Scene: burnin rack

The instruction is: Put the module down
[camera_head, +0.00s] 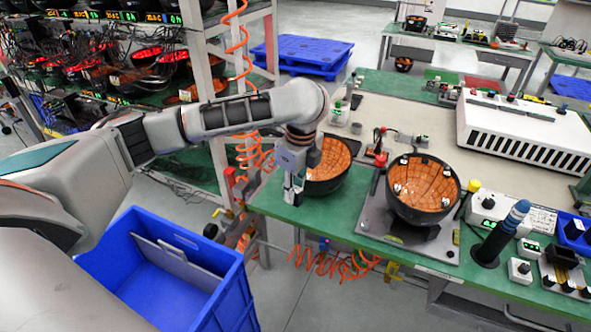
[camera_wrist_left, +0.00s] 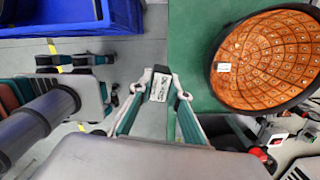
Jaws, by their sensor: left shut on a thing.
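My left gripper (camera_head: 293,190) is over the left edge of the green bench, just left of the nearer-left orange-lined bowl. It points down. In the left wrist view my left gripper (camera_wrist_left: 160,90) is shut on a slim light-grey piece with a white label and dark print, which I take as the module (camera_wrist_left: 159,88). The bowl (camera_wrist_left: 268,58) is to the right of the fingers there, apart from them. In the head view the module is small and hard to tell from the fingertips. Whether it touches the bench I cannot tell. My right gripper is not in view.
The green bench (camera_head: 272,200) carries the left bowl (camera_head: 327,165), a second bowl (camera_head: 422,188) on a grey plate, a white long unit (camera_head: 525,132) and a dark blue-topped cylinder (camera_head: 499,236). A blue crate (camera_head: 236,290) stands below left. A rack (camera_head: 204,100) stands behind.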

